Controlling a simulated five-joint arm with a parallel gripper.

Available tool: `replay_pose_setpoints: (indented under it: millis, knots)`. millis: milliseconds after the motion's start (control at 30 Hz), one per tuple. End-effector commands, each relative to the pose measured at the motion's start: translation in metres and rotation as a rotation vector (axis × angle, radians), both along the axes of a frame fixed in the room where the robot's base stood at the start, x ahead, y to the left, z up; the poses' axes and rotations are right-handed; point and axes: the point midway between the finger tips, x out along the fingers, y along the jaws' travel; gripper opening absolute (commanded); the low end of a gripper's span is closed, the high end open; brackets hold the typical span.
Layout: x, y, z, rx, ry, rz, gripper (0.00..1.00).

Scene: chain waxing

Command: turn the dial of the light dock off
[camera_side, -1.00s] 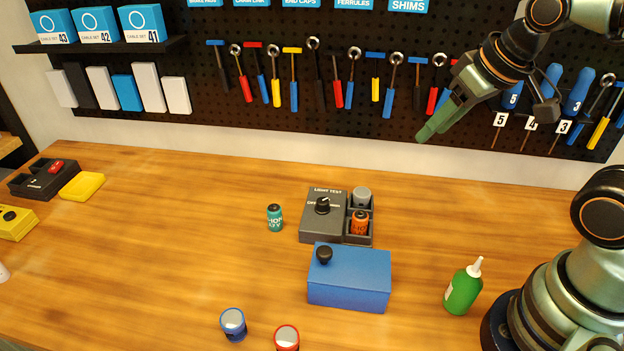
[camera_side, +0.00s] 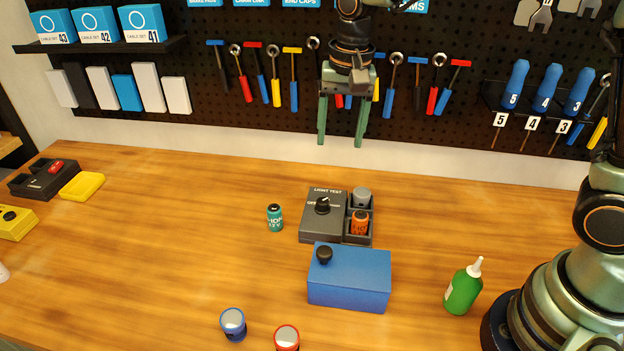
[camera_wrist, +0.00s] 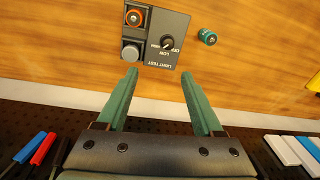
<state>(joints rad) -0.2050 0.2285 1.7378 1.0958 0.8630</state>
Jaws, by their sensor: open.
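The light dock is a dark grey box (camera_side: 312,229) lettered LIGHT TEST, in the middle of the bench; it also shows at the top of the wrist view (camera_wrist: 158,64). Its black dial (camera_side: 322,205) is on the top face, with OFF and other markings around it. In the wrist view the dial (camera_wrist: 167,42) lies ahead of the fingertips, between their lines. The exact setting is too small to tell. My gripper (camera_side: 341,143) is open and empty, fingers pointing down, well above and behind the dock, apart from it.
The dock's side slots hold an orange cell (camera_side: 360,222) and a grey one (camera_side: 361,196). A blue box with a black knob (camera_side: 350,278) sits just in front. A green bottle (camera_side: 463,290) stands right. Tools hang on the pegboard behind.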

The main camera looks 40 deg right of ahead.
Motion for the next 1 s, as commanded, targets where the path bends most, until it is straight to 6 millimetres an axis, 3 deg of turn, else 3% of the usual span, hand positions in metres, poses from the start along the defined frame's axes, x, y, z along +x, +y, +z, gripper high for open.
replay_pose_setpoints:
  millis: [200, 467, 1000]
  knots:
    - [0.016, 0.019, -0.028, -0.01, 0.07, -0.107, 0.68]
    - [0.018, 0.022, -0.046, -0.012, 0.083, -0.129, 0.68]
    - [0.018, 0.021, -0.138, -0.013, 0.083, -0.127, 0.68]
